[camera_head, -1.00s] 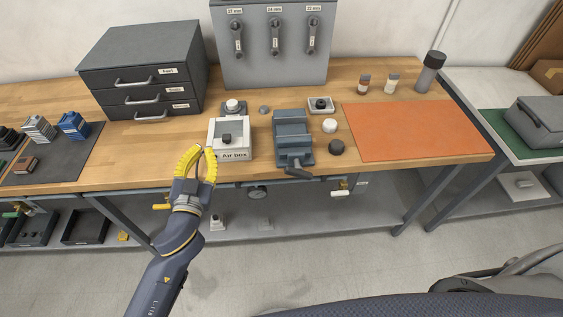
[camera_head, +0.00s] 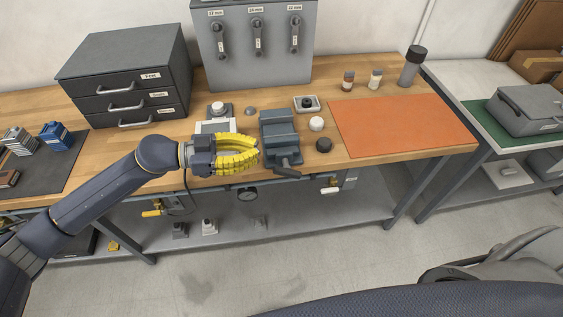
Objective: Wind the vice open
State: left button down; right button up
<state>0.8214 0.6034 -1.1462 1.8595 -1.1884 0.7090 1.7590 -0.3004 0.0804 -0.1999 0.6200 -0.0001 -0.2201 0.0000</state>
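The blue-grey vice (camera_head: 281,125) stands on the workbench near its front edge, in the middle of the head view. Its dark handle (camera_head: 288,172) is at the front, by the bench edge. I cannot tell how far apart the jaws are. My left gripper (camera_head: 256,155), with yellow ribbed fingers, points right just left of the vice, in front of the white air box. The fingers overlap in this view, so their gap is unclear; nothing shows held in them. My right gripper is out of view.
The white air box (camera_head: 207,127) is partly hidden behind my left gripper. The orange mat (camera_head: 400,126) is clear. A drawer cabinet (camera_head: 125,75) stands at left.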

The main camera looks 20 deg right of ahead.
pick_arm(q)
send_over(281, 169)
jog(key=d, duration=0.2)
jog(key=f, duration=0.2)
jog(key=shift+s+d+f+y, duration=0.1)
jog(key=shift+s+f+y, duration=0.15)
jog(key=shift+f+y, duration=0.1)
jog(key=shift+w+a+f, duration=0.1)
jog(key=shift+a+f, duration=0.6)
jog(key=shift+f, duration=0.25)
jog(key=shift+a+f, duration=0.35)
jog(key=shift+f, duration=0.35)
jog(key=shift+a, duration=0.15)
